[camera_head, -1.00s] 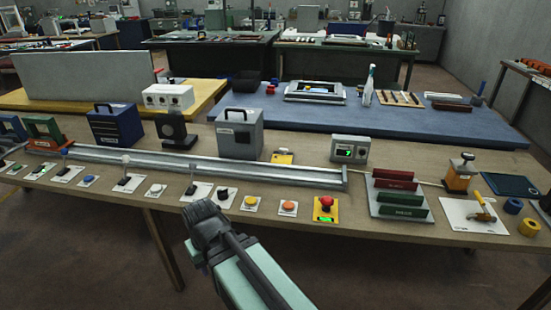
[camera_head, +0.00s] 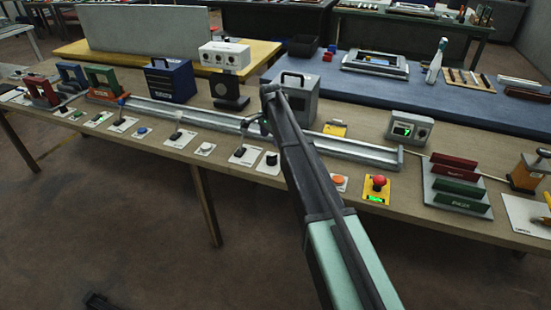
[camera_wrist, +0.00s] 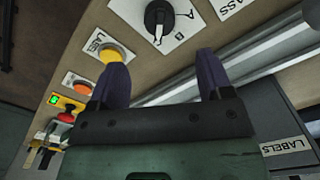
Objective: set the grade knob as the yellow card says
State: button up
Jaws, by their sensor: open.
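The grade knob (camera_wrist: 158,18) is a black knob on a white plate lettered A and B, at the top of the wrist view. A pale mark shows near its lower end; I cannot tell which letter it is set to. In the head view it sits on the bench's front strip (camera_head: 268,161), just left of my arm. The yellow card (camera_head: 335,129) lies behind the metal rail, too small to read. My gripper (camera_wrist: 161,72) is open and empty, its dark fingers apart from the knob. In the head view it is over the rail, partly hidden by my arm.
A yellow LABEL button (camera_wrist: 112,50), an orange button (camera_head: 338,181) and a red button on a yellow box (camera_head: 377,185) line the front strip. A PASS plate (camera_wrist: 232,6) adjoins the knob. The metal rail (camera_head: 360,150) and grey LABELS box (camera_head: 300,100) stand behind.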

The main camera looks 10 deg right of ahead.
aim_at(272, 155)
notch_tip(272, 155, down, 11)
jog(key=b, duration=0.9)
jog(key=shift+r+b, duration=0.2)
jog(key=shift+b, duration=0.15)
jog(key=shift+r, duration=0.1)
jog(key=shift+r, duration=0.1)
jog(key=c, duration=0.9)
